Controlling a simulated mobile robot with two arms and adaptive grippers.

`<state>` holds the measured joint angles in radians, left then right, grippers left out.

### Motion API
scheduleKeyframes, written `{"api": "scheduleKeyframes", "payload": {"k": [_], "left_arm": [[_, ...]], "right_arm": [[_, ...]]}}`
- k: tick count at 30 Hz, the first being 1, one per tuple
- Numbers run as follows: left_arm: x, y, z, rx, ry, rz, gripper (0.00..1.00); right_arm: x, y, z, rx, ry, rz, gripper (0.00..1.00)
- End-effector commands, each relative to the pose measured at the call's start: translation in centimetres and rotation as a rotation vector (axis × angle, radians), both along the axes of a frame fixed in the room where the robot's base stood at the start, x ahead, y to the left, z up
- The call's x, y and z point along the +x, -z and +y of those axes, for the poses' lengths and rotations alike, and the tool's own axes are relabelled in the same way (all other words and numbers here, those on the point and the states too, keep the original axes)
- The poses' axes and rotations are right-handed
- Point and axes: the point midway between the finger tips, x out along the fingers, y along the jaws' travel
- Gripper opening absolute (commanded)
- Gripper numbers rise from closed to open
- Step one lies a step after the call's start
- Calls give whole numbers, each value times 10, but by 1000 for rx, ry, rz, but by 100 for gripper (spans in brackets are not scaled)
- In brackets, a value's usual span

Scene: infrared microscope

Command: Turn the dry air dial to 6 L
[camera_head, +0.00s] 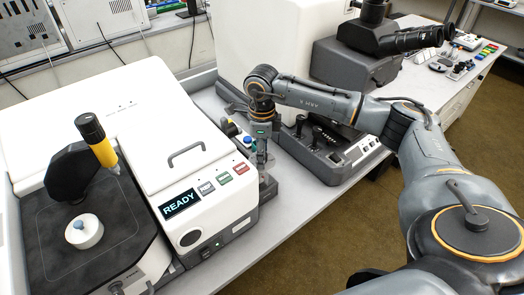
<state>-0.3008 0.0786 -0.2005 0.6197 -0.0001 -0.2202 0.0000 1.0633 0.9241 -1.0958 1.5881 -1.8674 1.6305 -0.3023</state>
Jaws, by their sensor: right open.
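My right arm comes in from the right, and its gripper (264,158) points down in the gap beside the white instrument (215,160) with the "READY" display. The gripper is open. Its fingers are small and partly blurred against what stands behind them. A small grey unit with a reddish part (268,187) sits just below the fingertips; I cannot tell whether they touch it. The dry air dial cannot be made out clearly, nor can its setting; the gripper covers part of this spot. My left gripper is not in view.
Bench surface (290,190) is bare towards the front edge.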

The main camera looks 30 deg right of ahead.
Motion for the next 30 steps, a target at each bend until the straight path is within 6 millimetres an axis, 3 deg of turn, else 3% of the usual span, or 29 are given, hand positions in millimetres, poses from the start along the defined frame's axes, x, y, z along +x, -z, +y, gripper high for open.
{"api": "scheduleKeyframes", "payload": {"k": [2,9,20,30], "left_arm": [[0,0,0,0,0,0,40],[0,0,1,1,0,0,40],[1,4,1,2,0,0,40],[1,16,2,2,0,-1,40]], "right_arm": [[0,0,0,0,0,0,50],[0,0,0,0,0,0,1],[0,0,0,0,47,0,0],[0,1,0,-1,282,-1,0]]}}
